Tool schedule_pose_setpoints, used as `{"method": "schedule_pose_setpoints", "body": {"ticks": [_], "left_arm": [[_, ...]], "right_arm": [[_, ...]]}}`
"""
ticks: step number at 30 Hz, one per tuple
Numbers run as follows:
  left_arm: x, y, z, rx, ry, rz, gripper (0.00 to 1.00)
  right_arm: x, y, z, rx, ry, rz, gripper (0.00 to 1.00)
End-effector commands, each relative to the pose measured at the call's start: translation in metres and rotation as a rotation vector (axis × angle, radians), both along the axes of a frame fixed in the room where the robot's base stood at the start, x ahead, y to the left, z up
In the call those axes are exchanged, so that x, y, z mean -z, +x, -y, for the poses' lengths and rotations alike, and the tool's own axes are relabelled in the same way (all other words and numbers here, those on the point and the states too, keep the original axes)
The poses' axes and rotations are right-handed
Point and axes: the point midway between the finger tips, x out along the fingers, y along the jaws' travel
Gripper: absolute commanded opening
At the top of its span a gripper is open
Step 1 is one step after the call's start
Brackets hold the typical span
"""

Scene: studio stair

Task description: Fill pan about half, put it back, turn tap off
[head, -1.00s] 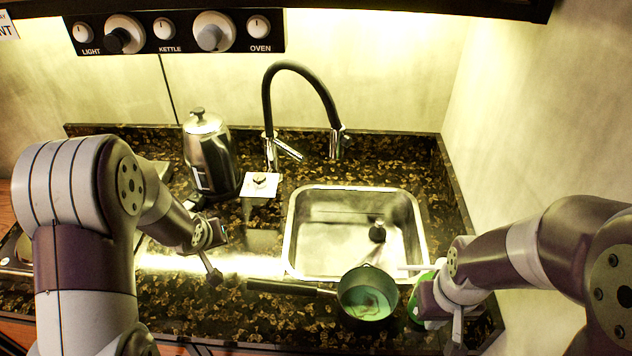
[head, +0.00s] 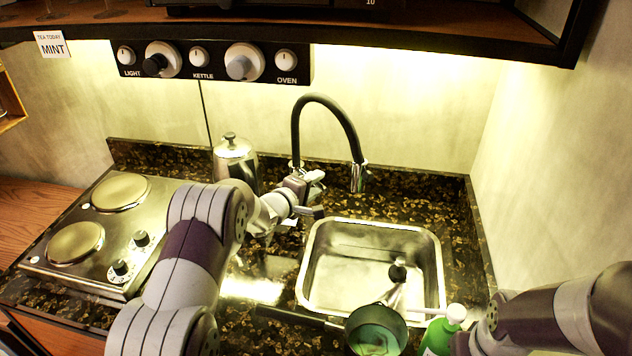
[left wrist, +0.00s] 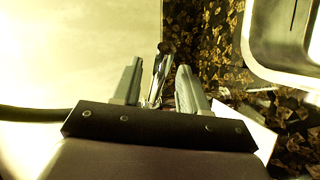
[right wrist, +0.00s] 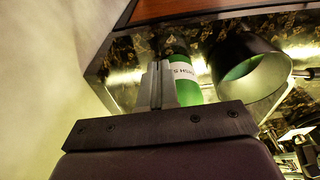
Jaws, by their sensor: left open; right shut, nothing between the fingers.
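The tap has a black arched spout (head: 330,105) behind the sink; no stream shows below its chrome end (head: 358,178). My left gripper (head: 312,192) is open at the tap's chrome lever, which shows between the fingers in the left wrist view (left wrist: 158,78); I cannot tell if they touch. The dark pan (head: 376,332) with a green inside stands at the sink's front edge, its handle to the left. It also shows in the right wrist view (right wrist: 248,72); its water level is unclear. My right gripper (right wrist: 157,85) is shut and empty, close by a green bottle.
The steel sink (head: 330,290) has a dark round plug or drain piece in it. The green bottle (head: 440,335) stands right of the pan. A steel kettle (head: 236,165) is behind my left arm, and a two-plate hob (head: 100,235) is at left. The right wall is close.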

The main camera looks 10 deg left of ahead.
Motion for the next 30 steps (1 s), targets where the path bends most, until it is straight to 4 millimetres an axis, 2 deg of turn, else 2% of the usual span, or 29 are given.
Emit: {"method": "schedule_pose_setpoints", "body": {"ticks": [4,12,13,15,17,22,27,30], "left_arm": [[0.003,0.01,0.004,0.0,0.0,0.0,0.43],[0.003,0.012,0.005,-0.001,0.0,0.0,0.43],[0.003,0.012,0.005,-0.001,0.0,0.0,0.4],[0.003,0.012,0.005,-0.001,0.0,0.0,0.17],[0.003,0.012,0.005,-0.001,0.0,0.0,0.0],[0.001,0.012,0.004,0.003,0.0,0.0,0.0],[-0.008,0.006,-0.005,0.111,0.002,0.0,0.0],[-0.004,0.001,-0.01,0.197,0.001,0.003,0.0]], "right_arm": [[-0.002,0.0,0.0,0.0,0.0,0.0,0.0],[-0.002,0.0,0.0,0.0,0.0,0.0,0.0],[-0.002,0.0,0.0,0.0,0.0,0.0,0.0],[-0.002,0.0,0.0,0.0,0.0,0.0,0.0],[-0.002,0.0,0.0,0.0,0.0,0.0,0.0],[-0.005,0.0,0.0,0.0,0.0,0.0,0.0],[-0.043,0.0,0.0,0.0,0.0,0.0,0.0],[-0.054,0.0,0.0,0.0,0.0,0.001,0.0]]}}
